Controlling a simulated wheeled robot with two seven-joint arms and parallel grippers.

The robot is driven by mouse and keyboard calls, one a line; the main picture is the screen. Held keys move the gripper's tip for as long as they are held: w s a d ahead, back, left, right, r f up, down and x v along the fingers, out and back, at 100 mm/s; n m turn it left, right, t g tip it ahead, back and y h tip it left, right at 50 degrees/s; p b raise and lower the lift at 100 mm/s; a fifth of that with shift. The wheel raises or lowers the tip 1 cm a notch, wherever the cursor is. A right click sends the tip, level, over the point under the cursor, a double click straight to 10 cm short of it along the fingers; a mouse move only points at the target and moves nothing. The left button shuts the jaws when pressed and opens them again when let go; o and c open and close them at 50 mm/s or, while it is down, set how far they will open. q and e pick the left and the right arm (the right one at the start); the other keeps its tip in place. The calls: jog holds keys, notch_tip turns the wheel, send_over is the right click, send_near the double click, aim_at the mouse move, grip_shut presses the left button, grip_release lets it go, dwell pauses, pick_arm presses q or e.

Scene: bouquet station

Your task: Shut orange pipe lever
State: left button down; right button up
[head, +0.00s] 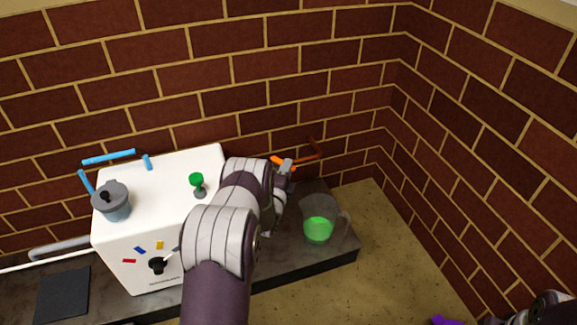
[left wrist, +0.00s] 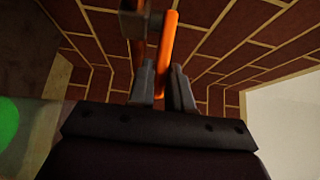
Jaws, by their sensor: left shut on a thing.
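The orange pipe lever (head: 281,162) is at the brick wall, just right of the white box, on a brown pipe (head: 314,152). In the left wrist view the lever (left wrist: 169,42) is a bright orange bar beside a grey pipe fitting (left wrist: 140,22). My left gripper (head: 287,170) reaches up to the lever, its fingers partly hidden by my arm. In the left wrist view the left gripper (left wrist: 167,82) is shut on the lever's lower end. Only a piece of my right arm shows at the bottom right corner; its gripper cannot be made out.
A white box (head: 125,245) with a grey pot (head: 115,205), blue bars and a green knob (head: 196,180) stands left of my arm. A clear jug (head: 319,222) with green liquid stands on the dark counter (head: 300,262) at right, close to my arm. Brick walls close the corner.

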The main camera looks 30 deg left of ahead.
pick_arm(q)
jog(key=shift+s+f+h, duration=0.1)
jog(key=shift+s+h, duration=0.05)
jog(key=shift+h, duration=0.15)
jog(key=c, duration=1.4)
grip_release()
